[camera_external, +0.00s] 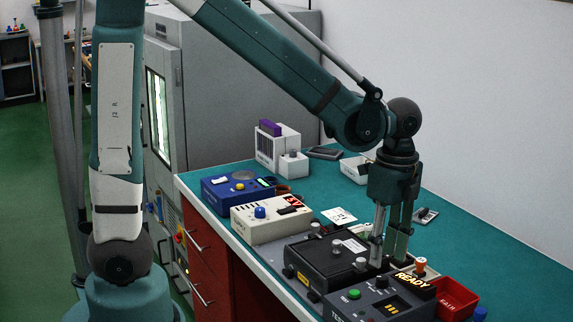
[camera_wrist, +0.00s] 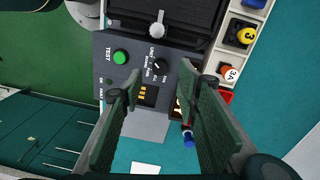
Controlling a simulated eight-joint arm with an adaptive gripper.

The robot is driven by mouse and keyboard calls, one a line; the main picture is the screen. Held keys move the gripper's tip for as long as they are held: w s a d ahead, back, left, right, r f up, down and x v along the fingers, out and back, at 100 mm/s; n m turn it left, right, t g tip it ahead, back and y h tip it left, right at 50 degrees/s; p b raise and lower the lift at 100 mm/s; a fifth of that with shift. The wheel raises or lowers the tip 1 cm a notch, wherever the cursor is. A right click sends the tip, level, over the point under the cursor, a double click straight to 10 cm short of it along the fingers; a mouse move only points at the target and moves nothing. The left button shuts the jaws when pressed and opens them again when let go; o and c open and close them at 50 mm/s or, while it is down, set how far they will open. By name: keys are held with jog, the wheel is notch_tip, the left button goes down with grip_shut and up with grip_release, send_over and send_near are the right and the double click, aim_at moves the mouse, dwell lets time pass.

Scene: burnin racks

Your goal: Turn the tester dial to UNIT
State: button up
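The tester (camera_external: 345,311) is a dark grey box at the front of the bench, with a green TEST button (camera_external: 354,294) and a lit READY display (camera_external: 413,283). Its black dial (camera_wrist: 160,67) has printed labels around it, UNIT among them; I cannot tell surely which label the pointer faces. The dial also shows small in the external view (camera_external: 381,282). My gripper (camera_wrist: 168,90) points down over the tester, its two fingers apart and nothing between them. In the wrist view the dial appears just beyond the fingertips; touching is not visible.
A black lidded box (camera_external: 325,262) stands behind the tester. A red bin (camera_external: 456,298) and a tray holding an orange-topped part (camera_external: 421,264) lie to its right. A cream box with a blue knob (camera_external: 262,222) and a blue device (camera_external: 228,194) stand farther back.

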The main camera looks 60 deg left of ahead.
jog(key=shift+r, duration=1.25)
jog(key=s+a+r+n+t, duration=0.4)
jog(key=s+a+n, duration=0.2)
jog(key=a+n, duration=0.2)
jog(key=s+a+r+n+t, duration=0.3)
jog(key=s+a+r+n, duration=0.2)
jog(key=s+a+n, duration=0.2)
jog(key=shift+a+r+n+t, duration=0.15)
jog(key=shift+a+n+t, duration=0.25)
jog(key=shift+a, duration=0.1)
dwell(1.5)
